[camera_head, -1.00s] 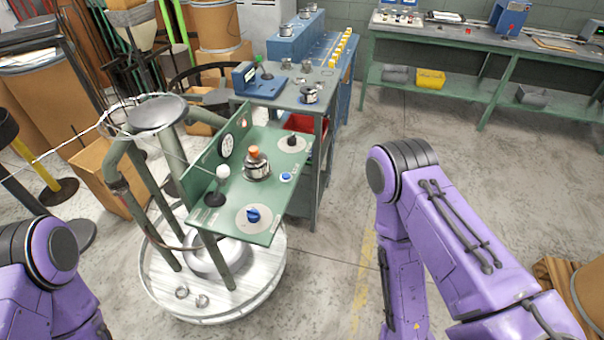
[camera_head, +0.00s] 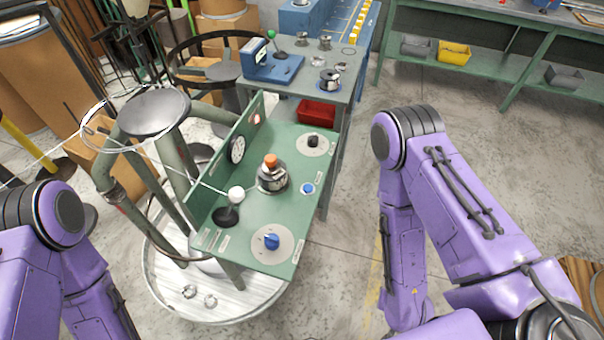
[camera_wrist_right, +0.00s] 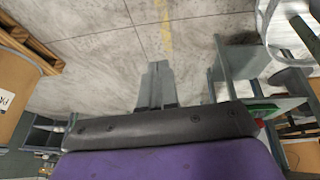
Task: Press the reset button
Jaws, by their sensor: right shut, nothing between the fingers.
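The green spring coiler panel (camera_head: 255,205) stands left of centre in the head view. A small blue button (camera_head: 308,188) sits near its right edge; I cannot read any label on it. The panel also carries a blue knob on a round plate (camera_head: 272,241), a black knob (camera_head: 313,141), a white ball lever (camera_head: 236,194) and an orange-topped spool (camera_head: 271,175). My right gripper (camera_wrist_right: 158,84) is shut and empty in the wrist view, with floor behind it and apart from the panel. My left gripper is out of view.
A grey bench (camera_head: 345,85) with a red bin (camera_head: 316,112) stands behind the panel. A wire reel stand (camera_head: 155,112) is on its left. A long green bench (camera_head: 480,60) is at the back right. The floor between panel and right arm is clear.

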